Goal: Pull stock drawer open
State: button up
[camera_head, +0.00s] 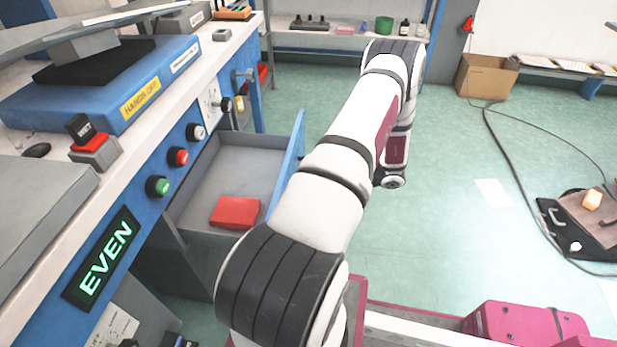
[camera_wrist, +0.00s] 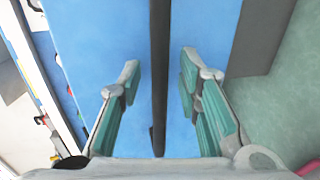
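The stock drawer (camera_head: 226,172) stands pulled out from the blue bench in the head view, its grey inside showing. A red box (camera_head: 236,212) lies in it. The drawer's blue front (camera_head: 291,160) is partly hidden by my arm. In the wrist view the blue front (camera_wrist: 100,35) fills much of the picture, with a dark bar-like handle (camera_wrist: 159,60) running down the middle. My gripper (camera_wrist: 160,80) is open, one finger on each side of the bar, with gaps visible on both sides. My gripper is hidden behind my arm in the head view.
The bench (camera_head: 160,165) carries buttons and a lit "EVEN" display (camera_head: 102,262). A cardboard box (camera_head: 486,76) stands at the back right. A cable (camera_head: 512,165) and a dark mat (camera_head: 552,235) lie on the right. The green floor right of my arm is mostly clear.

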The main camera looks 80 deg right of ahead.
jog(key=shift+s, duration=0.15)
jog(key=a+v, duration=0.1)
jog(key=v, duration=1)
jog(key=shift+s+d, duration=0.4)
jog(key=shift+d, duration=0.05)
jog(key=shift+r, duration=0.1)
